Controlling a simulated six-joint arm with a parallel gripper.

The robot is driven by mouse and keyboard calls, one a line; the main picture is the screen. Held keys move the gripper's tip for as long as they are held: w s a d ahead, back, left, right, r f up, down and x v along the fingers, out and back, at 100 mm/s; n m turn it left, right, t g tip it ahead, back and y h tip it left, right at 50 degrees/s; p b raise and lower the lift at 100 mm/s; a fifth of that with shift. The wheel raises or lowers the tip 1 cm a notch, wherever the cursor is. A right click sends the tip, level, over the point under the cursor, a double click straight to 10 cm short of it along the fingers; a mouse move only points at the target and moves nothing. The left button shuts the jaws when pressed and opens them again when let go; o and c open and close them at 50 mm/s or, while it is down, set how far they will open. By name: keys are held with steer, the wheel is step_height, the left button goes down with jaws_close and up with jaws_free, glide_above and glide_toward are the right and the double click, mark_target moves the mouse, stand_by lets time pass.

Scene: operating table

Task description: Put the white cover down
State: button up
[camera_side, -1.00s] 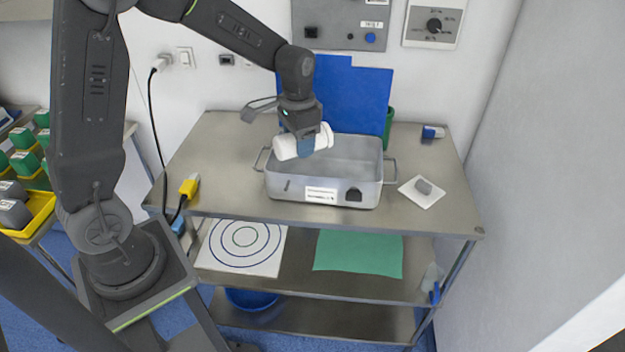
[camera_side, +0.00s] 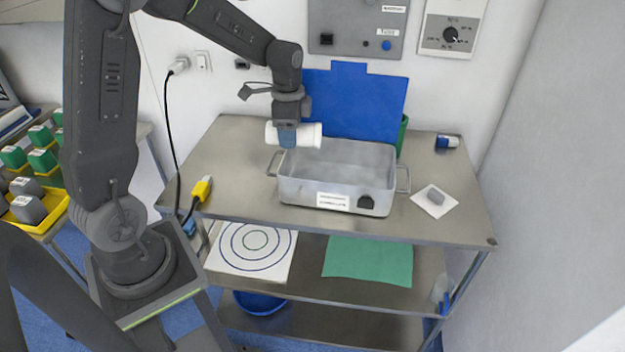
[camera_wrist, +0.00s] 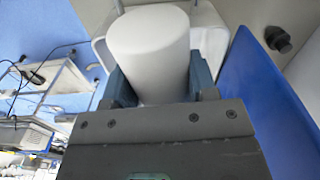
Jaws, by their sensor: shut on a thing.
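The white cover (camera_side: 308,134) is a white cylinder held lying on its side in my gripper (camera_side: 287,140). My gripper is shut on it, with blue fingers around its middle, above the left rear part of the metal tray (camera_side: 330,188). In the wrist view the white cover (camera_wrist: 150,50) fills the space between the blue fingers of my gripper (camera_wrist: 158,88). The cover hides part of the tray there. The tray's inside looks empty where it shows.
A blue panel (camera_side: 355,105) stands behind the tray on the metal table (camera_side: 225,160). A white pad with a grey piece (camera_side: 436,197) lies right of the tray. A yellow plug (camera_side: 203,188) sits at the left front edge.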

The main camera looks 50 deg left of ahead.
steer(key=shift+s+a+m, duration=0.1)
steer(key=shift+a+m, duration=0.2)
steer(key=shift+a, duration=0.05)
steer(key=w+d+f, duration=0.2)
steer(key=d, duration=0.1)
steer(key=w+d+f, duration=0.2)
steer(key=d, duration=0.1)
steer(key=w+d+f, duration=0.2)
steer(key=d+f, duration=0.1)
steer(key=d, duration=0.1)
steer(key=shift+d, duration=0.1)
steer(key=shift+f, duration=1.8)
steer(key=shift+f, duration=0.15)
steer(key=o, duration=0.9)
